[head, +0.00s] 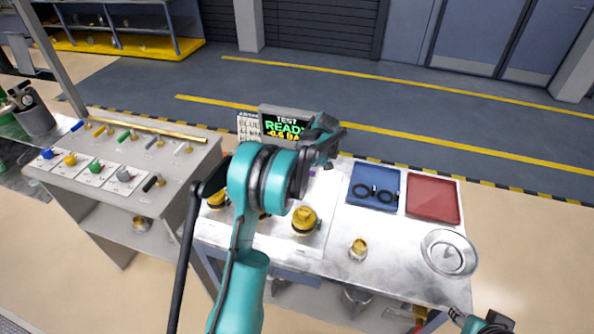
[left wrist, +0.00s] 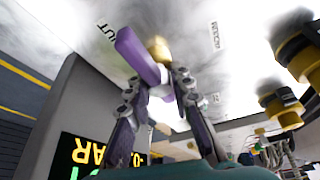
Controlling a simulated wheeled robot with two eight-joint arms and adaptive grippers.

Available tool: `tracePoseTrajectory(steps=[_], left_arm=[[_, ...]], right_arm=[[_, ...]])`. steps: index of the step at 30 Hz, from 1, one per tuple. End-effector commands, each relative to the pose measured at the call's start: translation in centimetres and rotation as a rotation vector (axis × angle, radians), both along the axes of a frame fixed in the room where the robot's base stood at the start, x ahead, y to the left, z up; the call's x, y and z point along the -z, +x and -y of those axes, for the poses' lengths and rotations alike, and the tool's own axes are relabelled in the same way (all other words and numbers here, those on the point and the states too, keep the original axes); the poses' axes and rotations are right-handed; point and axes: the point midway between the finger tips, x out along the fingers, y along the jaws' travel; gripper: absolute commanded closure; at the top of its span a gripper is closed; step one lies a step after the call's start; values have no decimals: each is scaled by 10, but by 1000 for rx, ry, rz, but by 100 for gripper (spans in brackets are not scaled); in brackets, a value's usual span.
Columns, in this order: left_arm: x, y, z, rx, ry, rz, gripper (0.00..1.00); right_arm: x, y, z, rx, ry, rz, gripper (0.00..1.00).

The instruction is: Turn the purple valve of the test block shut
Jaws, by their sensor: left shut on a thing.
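The purple valve handle (left wrist: 138,55) shows in the left wrist view, on a brass stem against a pale panel. Its free end lies close to a label ending in "UT". My left gripper (left wrist: 158,88) has its fingers on either side of the handle's lower end and is shut on it. In the head view my left gripper (head: 326,140) is beside the test screen (head: 287,125), which reads "TEST READY" and about -0.6 BAR; my arm hides most of the valve there. My right gripper (head: 487,323) is partly in view at the bottom edge; its fingertips are unclear.
Yellow-and-black fittings (head: 305,220) stand on the bench near my left arm. A blue tray (head: 373,188) with black rings, a red tray (head: 433,199) and a round metal dish (head: 449,252) are to the right. A grey console (head: 130,165) with coloured valves stands left.

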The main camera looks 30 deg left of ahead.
Motion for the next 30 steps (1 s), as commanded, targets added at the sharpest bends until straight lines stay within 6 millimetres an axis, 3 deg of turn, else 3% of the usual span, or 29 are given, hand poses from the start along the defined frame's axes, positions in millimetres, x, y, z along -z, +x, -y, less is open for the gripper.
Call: tracePoseTrajectory(steps=[7, 8, 9, 10, 22, 30], left_arm=[[1, 0, 1, 0, -1, -1, 100], [1, 0, 1, 0, -1, -1, 71], [1, 0, 1, 1, -1, 0, 60], [1, 0, 0, 1, -1, 0, 58], [-8, 0, 4, 2, 0, 0, 58], [-58, 0, 25, 3, 0, 0, 58]], right_arm=[[0, 0, 0, 0, 0, 0, 60], [0, 0, 0, 0, 0, 0, 60], [0, 0, 0, 0, 0, 0, 60], [0, 0, 0, 0, 0, 0, 60], [0, 0, 0, 0, 0, 0, 60], [0, 0, 0, 0, 0, 0, 60]])
